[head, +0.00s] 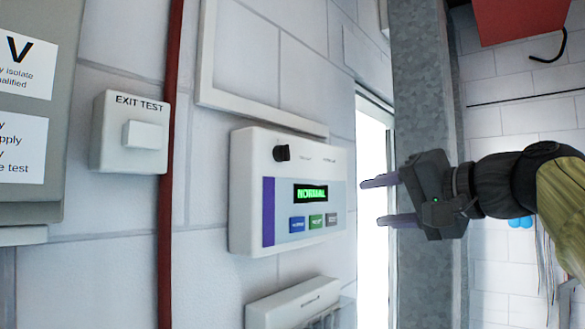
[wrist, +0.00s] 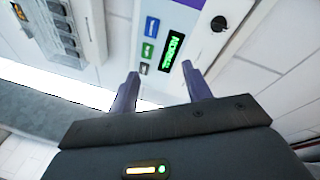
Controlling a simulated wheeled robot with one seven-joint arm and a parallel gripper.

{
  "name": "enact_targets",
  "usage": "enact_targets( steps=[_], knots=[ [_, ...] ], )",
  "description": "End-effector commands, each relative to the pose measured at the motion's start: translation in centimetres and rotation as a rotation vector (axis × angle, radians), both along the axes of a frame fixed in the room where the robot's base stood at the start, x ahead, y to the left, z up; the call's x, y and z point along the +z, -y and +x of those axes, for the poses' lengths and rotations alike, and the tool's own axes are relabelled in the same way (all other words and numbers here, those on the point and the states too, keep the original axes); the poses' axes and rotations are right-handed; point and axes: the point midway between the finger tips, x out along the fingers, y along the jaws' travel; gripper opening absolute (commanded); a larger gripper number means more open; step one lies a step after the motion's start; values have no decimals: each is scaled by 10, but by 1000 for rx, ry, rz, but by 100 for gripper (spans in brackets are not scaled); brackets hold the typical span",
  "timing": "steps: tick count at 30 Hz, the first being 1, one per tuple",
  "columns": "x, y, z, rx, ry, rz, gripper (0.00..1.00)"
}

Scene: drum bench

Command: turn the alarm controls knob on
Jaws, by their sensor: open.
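The alarm control panel (head: 258,215) is a white box on the wall with a green display reading NORMAL (head: 310,193) and blue, green and grey buttons below it. Its small black knob (head: 282,153) is at the upper left of the panel face. In the wrist view the knob (wrist: 219,24) shows at the upper right, beyond my fingertips and apart from them. My gripper (head: 378,200) is to the right of the panel in the head view, pointing left. Its two purple fingers are spread and empty, touching nothing that I can see. The wrist view shows the open fingers (wrist: 160,76) facing the panel.
An EXIT TEST box (head: 130,132) and a red pipe (head: 171,130) are left of the panel. A grey metal post (head: 425,90) stands behind my gripper, by a bright opening. A white box (head: 295,302) is below the panel. The space before the panel is clear.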

Motion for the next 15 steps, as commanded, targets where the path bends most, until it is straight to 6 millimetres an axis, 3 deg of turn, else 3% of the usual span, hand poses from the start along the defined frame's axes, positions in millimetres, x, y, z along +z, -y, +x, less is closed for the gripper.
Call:
enact_targets(
  steps=[1,3,5,15],
  knots=[
    [39,-5,-16,30,56,6,49],
    [67,-11,-35,67,108,12,49],
    [80,-15,-45,88,136,15,49],
    [86,-17,-52,103,154,16,49]
  ],
)
